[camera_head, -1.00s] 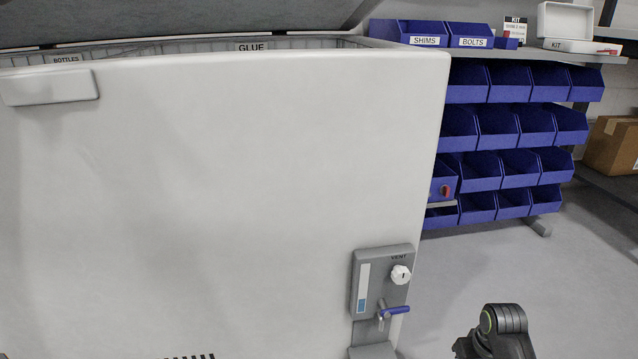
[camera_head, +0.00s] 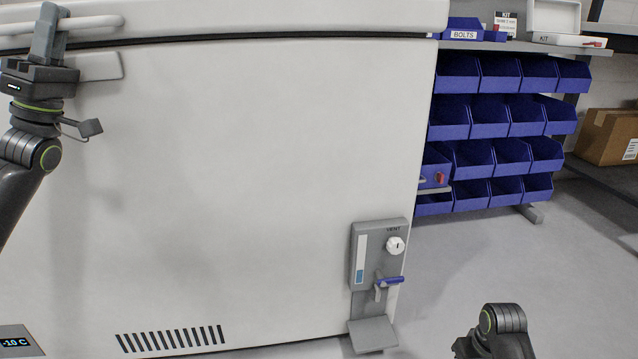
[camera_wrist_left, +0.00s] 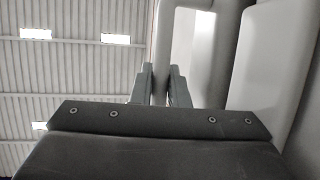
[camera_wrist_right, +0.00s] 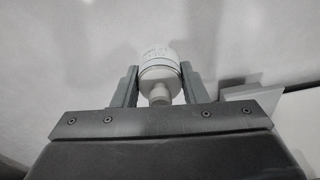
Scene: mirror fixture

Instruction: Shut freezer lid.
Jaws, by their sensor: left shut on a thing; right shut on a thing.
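The white chest freezer (camera_head: 240,180) fills the left and middle of the head view. Its lid (camera_head: 300,18) lies level over the body, with a thin dark seam between them; I cannot tell whether it is fully seated. My left gripper (camera_head: 49,18) is shut on the pale lid handle (camera_head: 97,22) at the lid's front; the handle bar also shows between the fingers in the left wrist view (camera_wrist_left: 163,50). My right gripper (camera_wrist_right: 158,82) is shut on a small white cylinder (camera_wrist_right: 159,62) with faint print.
A grey vent panel (camera_head: 362,255) with a white knob and blue-handled valve is on the freezer front. Blue bins (camera_head: 500,115) stand on a rack to the right. A cardboard box (camera_head: 606,135) sits farther right. The floor (camera_head: 480,255) between is clear.

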